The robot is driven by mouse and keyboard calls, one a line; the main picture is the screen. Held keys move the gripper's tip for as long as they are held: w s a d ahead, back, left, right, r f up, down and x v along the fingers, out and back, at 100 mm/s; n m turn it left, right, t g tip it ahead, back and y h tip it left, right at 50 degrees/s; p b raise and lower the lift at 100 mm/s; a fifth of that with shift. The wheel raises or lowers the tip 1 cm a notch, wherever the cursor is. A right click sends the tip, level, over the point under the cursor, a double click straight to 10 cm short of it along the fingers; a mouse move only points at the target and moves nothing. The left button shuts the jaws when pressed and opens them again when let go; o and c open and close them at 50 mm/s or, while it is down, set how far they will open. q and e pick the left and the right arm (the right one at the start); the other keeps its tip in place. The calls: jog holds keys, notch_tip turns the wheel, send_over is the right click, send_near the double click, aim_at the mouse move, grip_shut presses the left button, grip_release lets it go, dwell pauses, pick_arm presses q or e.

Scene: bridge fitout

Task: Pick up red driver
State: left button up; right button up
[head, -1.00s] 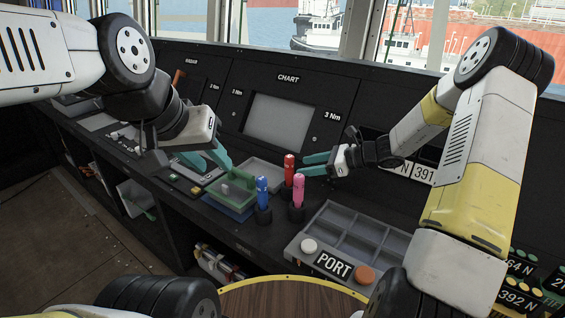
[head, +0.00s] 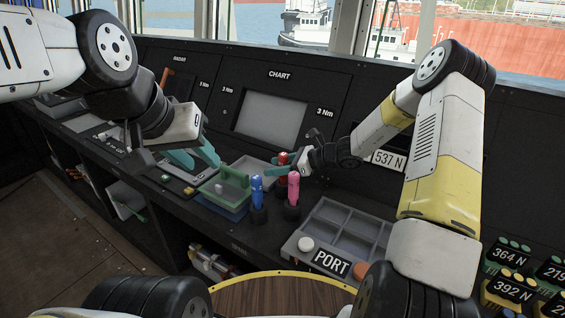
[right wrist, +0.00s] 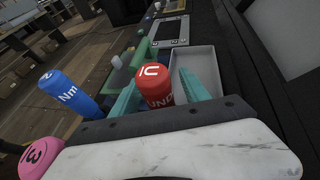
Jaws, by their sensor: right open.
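The red driver (head: 283,159) stands behind the blue driver (head: 257,188) and the pink driver (head: 293,184) on the console. My right gripper (head: 289,166) is at the red driver, with its fingers open. In the right wrist view the red driver (right wrist: 155,86) stands between the two teal fingers, its cap facing the camera. I cannot tell whether either finger touches it. The blue driver (right wrist: 68,92) and pink driver (right wrist: 40,158) are to the left there. My left gripper (head: 196,157) is open and empty, above the console near the green caddy (head: 233,183).
A grey tray (head: 250,164) lies beside the red driver. A compartment tray marked PORT (head: 331,262) is at the front right, with white and orange knobs. The upright CHART panel (head: 272,119) stands behind. Numbered weights (head: 505,287) are at the lower right.

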grip_shut()
notch_tip(320, 180, up, 10)
jog(key=c, duration=0.7)
grip_release()
jog(key=shift+r, duration=0.1)
grip_shut()
